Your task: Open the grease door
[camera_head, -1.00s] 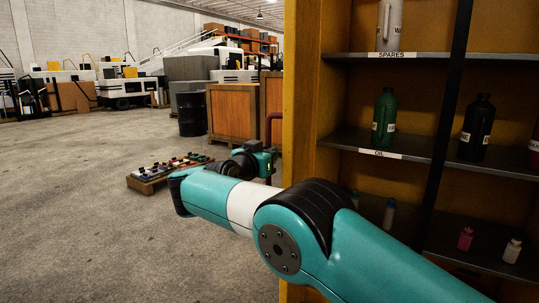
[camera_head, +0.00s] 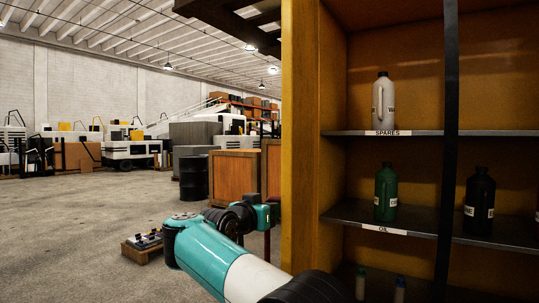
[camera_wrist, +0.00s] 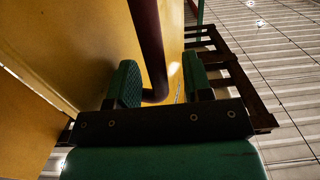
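A dark red bar handle (camera_wrist: 148,45) stands off a yellow panel (camera_wrist: 90,35) in the wrist view; I cannot tell for sure that this panel is the grease door. My gripper (camera_wrist: 160,85) has its two green-padded fingers apart, one on each side of the handle's bent end. The handle is closer to the left finger; I cannot tell whether they touch. In the head view my gripper (camera_head: 268,211) is beside the outer left side of the yellow cabinet (camera_head: 300,130), with its fingertips partly hidden. No grease label is readable.
The cabinet's open shelves hold a white bottle (camera_head: 383,105) above the SPARES label, and a green bottle (camera_head: 386,193) and a black bottle (camera_head: 479,202) on the OIL shelf. Floor there is open.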

